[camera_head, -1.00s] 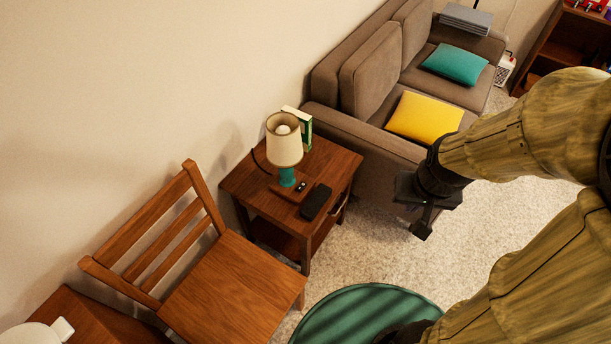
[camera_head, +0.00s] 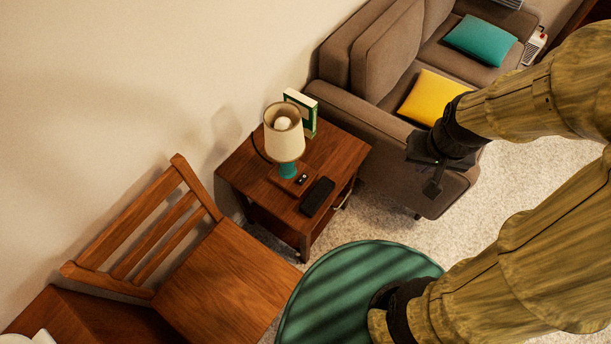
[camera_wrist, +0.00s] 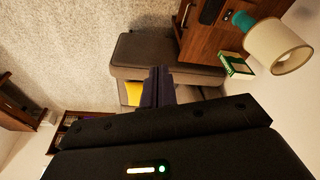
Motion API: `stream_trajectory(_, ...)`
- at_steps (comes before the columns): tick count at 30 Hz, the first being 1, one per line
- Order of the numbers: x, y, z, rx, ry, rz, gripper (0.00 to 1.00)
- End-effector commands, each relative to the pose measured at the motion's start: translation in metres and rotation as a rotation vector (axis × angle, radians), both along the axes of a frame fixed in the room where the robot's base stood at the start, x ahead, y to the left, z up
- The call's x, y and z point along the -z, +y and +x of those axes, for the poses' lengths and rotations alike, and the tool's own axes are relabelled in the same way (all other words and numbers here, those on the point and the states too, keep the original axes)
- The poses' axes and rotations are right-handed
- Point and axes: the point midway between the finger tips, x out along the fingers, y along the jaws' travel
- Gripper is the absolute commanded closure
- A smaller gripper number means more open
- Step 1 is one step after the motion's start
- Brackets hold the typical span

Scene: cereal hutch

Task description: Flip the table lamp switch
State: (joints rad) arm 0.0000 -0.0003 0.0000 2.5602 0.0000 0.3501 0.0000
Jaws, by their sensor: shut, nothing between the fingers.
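The table lamp (camera_head: 284,139) has a cream shade and a teal stem on a wooden base. It stands upright on the wooden side table (camera_head: 343,152), left of centre in the head view. A small dark switch (camera_head: 301,179) with a light spot shows on the lamp's base. My gripper (camera_head: 432,189) is to the right of the side table, in front of the sofa arm, apart from the lamp. In the wrist view my gripper (camera_wrist: 158,84) has its fingers together and empty. The lamp also shows at the upper right of the wrist view (camera_wrist: 278,47).
A black box-like object (camera_head: 318,196) lies on the table in front of the lamp, and a green-and-white book or box (camera_head: 302,112) stands behind it. A wooden chair (camera_head: 225,275) is at left. The sofa (camera_head: 370,125) is at right.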

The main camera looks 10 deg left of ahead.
Motion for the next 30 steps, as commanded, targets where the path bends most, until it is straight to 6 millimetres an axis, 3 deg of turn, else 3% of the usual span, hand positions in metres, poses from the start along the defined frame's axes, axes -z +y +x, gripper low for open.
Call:
stream_trajectory(15,0.0,0.0,0.0,-0.001,-0.001,0.0,1.0)
stream_trajectory(19,0.01,0.0,0.01,-0.026,-0.017,-0.015,1.0)
stream_trajectory(23,0.035,0.003,0.039,-0.115,-0.068,-0.054,1.0)
stream_trajectory(26,0.065,0.011,0.072,-0.222,-0.134,-0.08,1.0)
stream_trajectory(30,0.114,0.038,0.116,-0.412,-0.234,-0.076,1.0)
